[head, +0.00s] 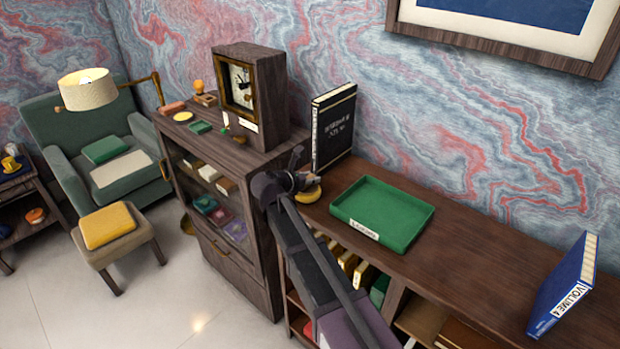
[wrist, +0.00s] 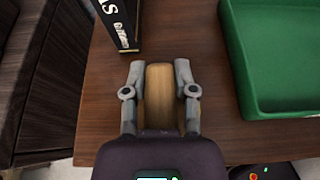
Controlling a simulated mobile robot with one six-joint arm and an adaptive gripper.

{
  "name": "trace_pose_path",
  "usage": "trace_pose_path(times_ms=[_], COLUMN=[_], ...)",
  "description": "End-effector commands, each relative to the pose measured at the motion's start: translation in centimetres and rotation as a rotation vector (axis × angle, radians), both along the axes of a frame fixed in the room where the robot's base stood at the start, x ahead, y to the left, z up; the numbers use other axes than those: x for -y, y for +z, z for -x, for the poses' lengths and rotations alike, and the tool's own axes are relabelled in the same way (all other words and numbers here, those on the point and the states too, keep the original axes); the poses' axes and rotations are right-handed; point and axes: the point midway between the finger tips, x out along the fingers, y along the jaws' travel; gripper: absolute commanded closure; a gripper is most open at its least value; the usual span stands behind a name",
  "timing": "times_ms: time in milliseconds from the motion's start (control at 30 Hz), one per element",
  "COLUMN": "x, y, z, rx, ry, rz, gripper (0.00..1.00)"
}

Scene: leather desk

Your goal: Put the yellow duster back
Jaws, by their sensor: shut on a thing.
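My gripper (head: 298,182) is over the left end of the long dark wooden shelf top (head: 455,262). It is shut on a yellow block, which I take to be the yellow duster (head: 308,196); its yellow edge shows below the fingers. In the wrist view the duster (wrist: 160,98) looks tan and stands lengthwise between the two grey fingers. Part of it is hidden by the gripper. I cannot tell whether it touches the shelf top.
A green tray (head: 348,219) with a white label lies just right of my gripper. A black book (head: 333,128) stands upright behind it. A blue book (head: 565,285) stands at the far right. A cabinet with a clock (head: 240,86) is at left. Shelf top between tray and blue book is clear.

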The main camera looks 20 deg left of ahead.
Motion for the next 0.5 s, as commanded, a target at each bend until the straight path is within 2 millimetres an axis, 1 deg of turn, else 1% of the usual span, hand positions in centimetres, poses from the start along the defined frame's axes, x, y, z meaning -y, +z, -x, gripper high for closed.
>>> trace_pose_path(times_ms=[33, 67, 100, 133, 167, 500], x=[-0.01, -0.01, -0.02, -0.02, -0.03, -0.04], y=[-0.26, -0.14, -0.10, -0.10, -0.10, -0.09], z=[0.01, 0.01, 0.02, 0.02, 0.01, 0.02], rx=[0.000, 0.000, 0.000, 0.000, 0.000, 0.000], ry=[0.000, 0.000, 0.000, 0.000, 0.000, 0.001], rz=[0.000, 0.000, 0.000, 0.000, 0.000, 0.000], gripper=[1.00, 0.55, 0.43, 0.34, 0.29, 0.29])
